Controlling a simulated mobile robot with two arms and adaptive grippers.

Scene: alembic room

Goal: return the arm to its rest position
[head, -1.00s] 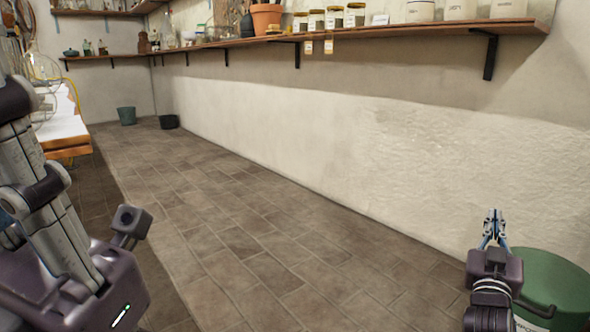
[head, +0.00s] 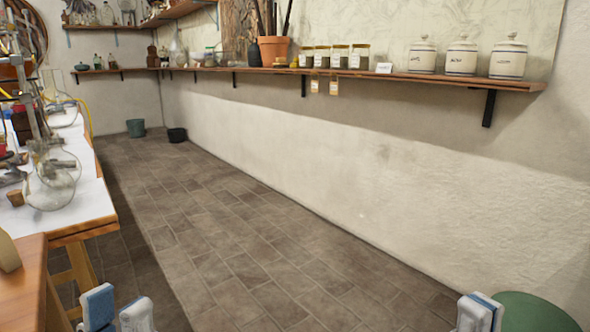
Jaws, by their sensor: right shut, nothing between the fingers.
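My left gripper (head: 117,312) shows at the bottom left edge of the head view. Its two pale fingertips with blue parts stand apart with a gap between them and nothing in it. My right gripper (head: 479,312) shows at the bottom right. Its fingertips are together and hold nothing. Only the tips of both grippers are in the picture; the arms behind them are out of view below.
A worktable (head: 60,231) with a round glass flask (head: 50,185) stands at the left. A green bin (head: 535,312) is just right of my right gripper. A wall shelf (head: 420,78) carries jars. Two buckets stand far back. The middle floor is clear.

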